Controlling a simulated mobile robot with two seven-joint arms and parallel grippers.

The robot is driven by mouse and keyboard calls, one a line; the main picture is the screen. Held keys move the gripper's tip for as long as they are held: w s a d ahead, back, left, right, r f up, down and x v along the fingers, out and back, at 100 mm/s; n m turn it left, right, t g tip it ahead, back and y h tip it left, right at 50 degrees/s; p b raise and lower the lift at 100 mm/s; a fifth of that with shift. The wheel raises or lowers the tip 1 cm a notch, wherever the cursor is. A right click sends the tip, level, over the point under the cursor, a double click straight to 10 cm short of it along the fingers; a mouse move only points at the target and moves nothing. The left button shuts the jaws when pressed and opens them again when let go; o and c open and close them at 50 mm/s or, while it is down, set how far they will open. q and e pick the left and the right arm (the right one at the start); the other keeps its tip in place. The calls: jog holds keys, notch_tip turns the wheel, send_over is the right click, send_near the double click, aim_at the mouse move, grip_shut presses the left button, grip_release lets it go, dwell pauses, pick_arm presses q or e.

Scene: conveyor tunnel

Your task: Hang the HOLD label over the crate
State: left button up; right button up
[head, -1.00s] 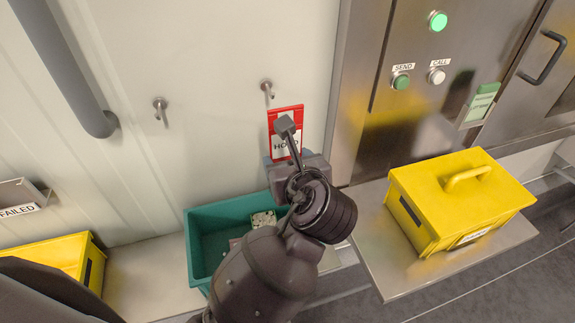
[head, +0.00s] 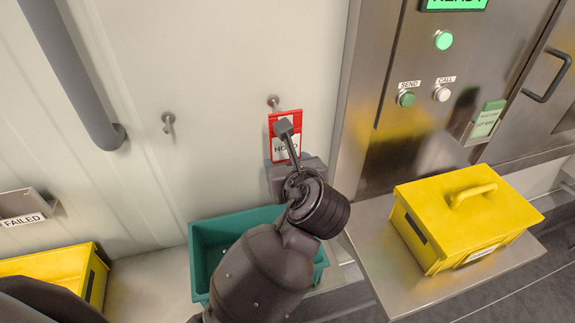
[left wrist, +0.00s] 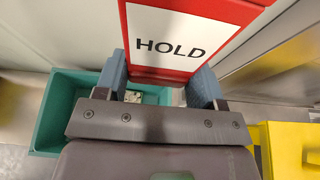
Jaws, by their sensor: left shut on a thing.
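The HOLD label (head: 286,126) is a red card with a white panel, upright before the wall. My left gripper (head: 292,165) is shut on its lower part, and the left wrist view shows the label (left wrist: 175,40) between the two fingers (left wrist: 160,82). A metal peg (head: 273,101) on the wall shows just above and left of the label's top edge. I cannot tell whether they touch. The teal crate (head: 204,235) stands below on the ledge, partly hidden by my left arm. It also shows in the left wrist view (left wrist: 62,100). My right gripper is not in view.
A second peg (head: 168,120) is on the wall to the left. A yellow lidded box (head: 460,215) stands on a steel shelf at right, below a button panel (head: 425,90). A yellow bin (head: 60,268) and a FAILED holder (head: 25,207) are at left. A grey pipe (head: 70,70) runs at upper left.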

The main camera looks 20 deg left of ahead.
aim_at(280, 154)
pick_arm(q)
jog(key=shift+w+a, duration=0.1)
jog(key=shift+w, duration=0.05)
jog(key=shift+w+a, duration=0.75)
jog(key=shift+w, duration=0.35)
jog(key=shift+w+a, duration=0.75)
jog(key=shift+w, duration=0.35)
jog(key=shift+f, duration=0.85)
dwell(0.5)
jog(key=o, duration=1.4)
jog(key=shift+c, duration=0.2)
jog(key=v, duration=1.1)
